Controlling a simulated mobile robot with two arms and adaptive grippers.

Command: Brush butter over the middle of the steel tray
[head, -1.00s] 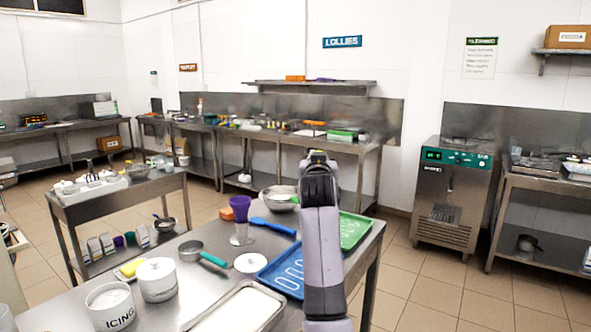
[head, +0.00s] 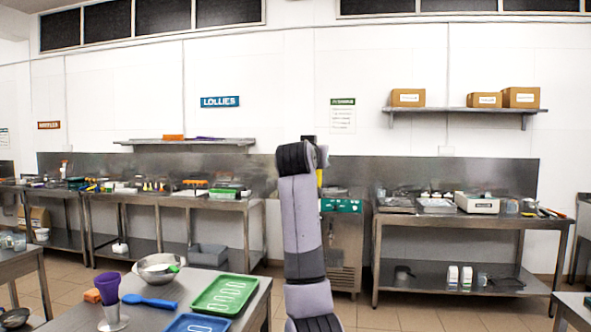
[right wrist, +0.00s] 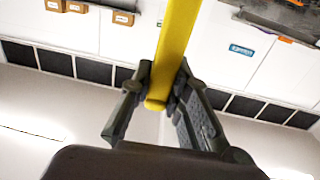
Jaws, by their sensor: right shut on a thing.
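My right gripper (right wrist: 160,95) is shut on a yellow handle (right wrist: 180,40), seen in the right wrist view. No bristles show, so I cannot tell for sure that it is the brush. In the head view my right arm rises in the middle and hides most of the gripper; a bit of the yellow handle (head: 319,178) shows beside its end. On the right bench lies a shallow pale tray (head: 437,206), far from the gripper; I cannot tell if it is the steel tray. No butter can be made out. My left gripper is not in view.
The near table (head: 250,306) holds a green tray (head: 213,307), a blue tray (head: 190,324), a metal bowl (head: 152,274), a blue spoon (head: 150,301) and a purple cup (head: 108,290). A freezer (head: 345,245) stands behind my arm. The right bench (head: 465,222) also holds a white scale (head: 480,203).

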